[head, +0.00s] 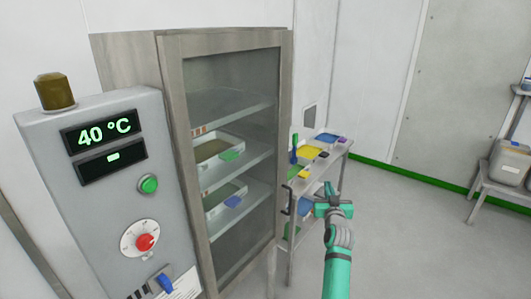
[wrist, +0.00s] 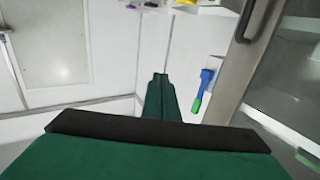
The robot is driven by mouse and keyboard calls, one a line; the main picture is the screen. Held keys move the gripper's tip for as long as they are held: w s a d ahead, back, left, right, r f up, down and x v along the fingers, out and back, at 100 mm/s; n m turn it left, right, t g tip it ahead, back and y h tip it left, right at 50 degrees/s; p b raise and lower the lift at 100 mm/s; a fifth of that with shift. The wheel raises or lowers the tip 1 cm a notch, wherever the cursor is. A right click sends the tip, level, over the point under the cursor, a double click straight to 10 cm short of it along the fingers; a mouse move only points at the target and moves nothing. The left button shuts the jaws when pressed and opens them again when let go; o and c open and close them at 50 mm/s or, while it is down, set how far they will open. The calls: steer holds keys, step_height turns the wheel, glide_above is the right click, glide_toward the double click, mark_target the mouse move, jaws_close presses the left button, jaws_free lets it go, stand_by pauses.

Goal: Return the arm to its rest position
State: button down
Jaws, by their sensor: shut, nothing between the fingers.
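My arm (head: 338,270) reaches up from the bottom of the head view, with the teal and dark gripper (head: 331,203) at its end. In the head view the gripper is just right of the dark door handle (head: 288,200) of the drying cabinet. I see no contact with the handle. In the wrist view the two green fingers (wrist: 161,96) are together with nothing between them. The handle also shows there at the top right (wrist: 246,22), apart from the fingers.
The cabinet's glass door (head: 232,130) looks shut, with trays (head: 218,150) on shelves inside. A control box (head: 100,190) reading 40 °C stands at left. A side table (head: 335,152) with coloured items is behind my gripper. The floor (head: 420,240) at right is clear.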

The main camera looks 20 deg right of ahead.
steer(key=s+a+f+y, duration=0.1)
steer(key=s+a+f, duration=0.3)
steer(key=a+f, duration=0.5)
steer(key=s+a+f, duration=0.5)
steer(key=a+f, duration=0.3)
steer(key=f, duration=0.1)
steer(key=s+a+f+y, duration=0.1)
steer(key=s+a+f, duration=0.4)
steer(key=s+a, duration=0.3)
steer(key=s+a+f+y, duration=0.1)
steer(key=s+a+f, duration=0.3)
steer(key=s+a, duration=0.3)
steer(key=s+a+n, duration=0.1)
steer(key=s+a, duration=0.4)
steer(key=s, duration=0.4)
steer(key=s+a+n, duration=0.1)
steer(key=s+a, duration=0.4)
steer(key=s, duration=0.4)
steer(key=s+a+r+n+y, duration=0.1)
steer(key=s+a+r, duration=0.1)
steer(key=s+r, duration=0.3)
steer(key=s+a+r+n+g+y, duration=0.1)
steer(key=s+r, duration=0.5)
steer(key=s, duration=0.7)
steer(key=shift+s+a+y, duration=0.2)
steer(key=shift+a+y, duration=0.6)
steer(key=shift+a, duration=0.3)
